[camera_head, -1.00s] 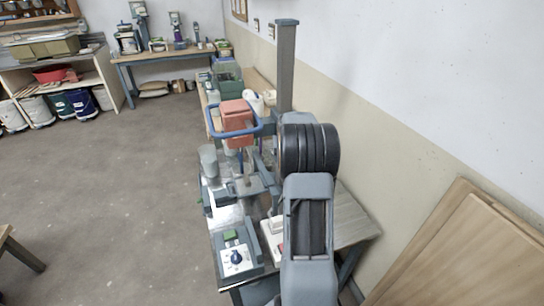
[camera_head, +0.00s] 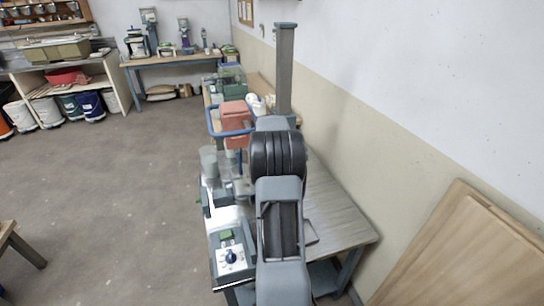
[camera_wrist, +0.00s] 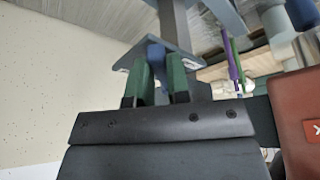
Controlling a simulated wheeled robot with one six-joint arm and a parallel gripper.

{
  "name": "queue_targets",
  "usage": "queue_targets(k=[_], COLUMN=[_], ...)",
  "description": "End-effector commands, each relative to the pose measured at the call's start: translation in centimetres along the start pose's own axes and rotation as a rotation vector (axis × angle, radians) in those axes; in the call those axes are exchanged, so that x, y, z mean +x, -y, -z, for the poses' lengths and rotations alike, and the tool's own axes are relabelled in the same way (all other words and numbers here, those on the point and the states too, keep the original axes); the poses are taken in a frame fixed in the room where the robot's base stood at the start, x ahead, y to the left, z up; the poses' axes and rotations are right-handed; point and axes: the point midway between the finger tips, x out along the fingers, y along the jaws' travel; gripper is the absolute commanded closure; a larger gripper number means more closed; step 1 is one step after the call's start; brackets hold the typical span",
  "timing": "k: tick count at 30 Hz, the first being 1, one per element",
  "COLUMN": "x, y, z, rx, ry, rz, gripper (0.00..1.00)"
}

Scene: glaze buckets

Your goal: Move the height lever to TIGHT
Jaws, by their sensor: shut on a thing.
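In the wrist view, my gripper (camera_wrist: 162,84) has two green finger pads shut on a blue bar (camera_wrist: 156,55), which looks like the height lever. Its far end meets a grey-blue bracket. No TIGHT marking is legible. In the head view, the mixer has an orange-red head (camera_head: 236,117) with a blue loop handle (camera_head: 213,122), beside a tall grey post (camera_head: 285,65). There my own arm hides the gripper and the lever.
A grey cylinder (camera_head: 208,160) stands left of the mixer. Wooden boards (camera_head: 450,250) lean on the right wall. The floor at left is mostly clear.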

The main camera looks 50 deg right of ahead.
Motion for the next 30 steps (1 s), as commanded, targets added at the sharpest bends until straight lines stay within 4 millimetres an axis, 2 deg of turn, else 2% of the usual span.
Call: queue_targets(k=[5, 6, 14, 23, 26, 30], x=[0.0, 0.0, 0.0, -0.4, -1.5, -4.1], y=[0.0, 0.0, 0.1, 0.1, 0.1, 0.1], z=[0.0, 0.0, 0.0, 0.0, 0.0, 0.0], rx=[-0.001, -0.001, -0.003, -0.003, -0.003, -0.003], ry=[-0.001, -0.001, 0.000, -0.001, -0.004, -0.004], rz=[0.000, 0.000, 0.001, 0.001, 0.003, 0.003], gripper=[1.00, 0.81, 0.57, 0.57, 0.57, 0.57])
